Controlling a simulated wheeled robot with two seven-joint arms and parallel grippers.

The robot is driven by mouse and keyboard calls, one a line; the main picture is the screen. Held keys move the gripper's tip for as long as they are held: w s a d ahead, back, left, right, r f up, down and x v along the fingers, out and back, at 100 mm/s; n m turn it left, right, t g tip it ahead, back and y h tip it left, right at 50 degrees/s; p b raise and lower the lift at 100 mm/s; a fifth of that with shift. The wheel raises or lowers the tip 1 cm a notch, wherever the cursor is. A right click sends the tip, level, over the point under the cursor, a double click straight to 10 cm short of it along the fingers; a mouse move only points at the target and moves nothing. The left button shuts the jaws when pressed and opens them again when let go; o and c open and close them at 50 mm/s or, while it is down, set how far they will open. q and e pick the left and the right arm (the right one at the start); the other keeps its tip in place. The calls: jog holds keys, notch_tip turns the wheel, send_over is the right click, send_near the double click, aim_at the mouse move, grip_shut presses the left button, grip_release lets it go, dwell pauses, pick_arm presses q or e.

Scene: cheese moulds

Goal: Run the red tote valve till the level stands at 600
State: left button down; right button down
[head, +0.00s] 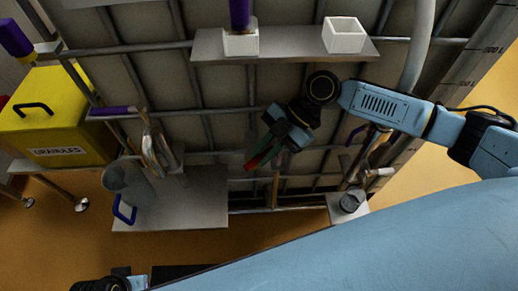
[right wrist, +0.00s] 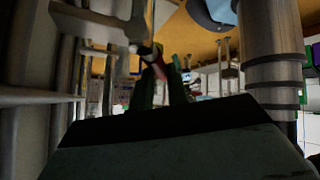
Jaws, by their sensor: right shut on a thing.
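My right gripper (head: 262,160) reaches in front of the tote cage, its green-padded fingers pointing down. It is shut on a red handle (head: 252,164), of which only a small part shows. In the right wrist view the red handle (right wrist: 153,62) shows between the green fingers (right wrist: 160,85); the valve body behind is dark and hard to make out. The level scale (head: 490,50) runs along the tote's right edge with black marks; its figures are too small to read surely, and no clear liquid line shows. My left arm's end shows at the bottom left; its fingers are not visible.
A grey jug (head: 128,186) with a blue handle stands on a shelf (head: 190,212) below a metal valve (head: 155,150) with a purple handle. A grey cup (head: 352,201) stands at right. A white box (head: 343,36) is above. A yellow granules bin (head: 58,125) is left.

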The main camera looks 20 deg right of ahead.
dwell(0.3)
jog(key=c, duration=1.4)
grip_release()
jog(key=shift+o, duration=0.2)
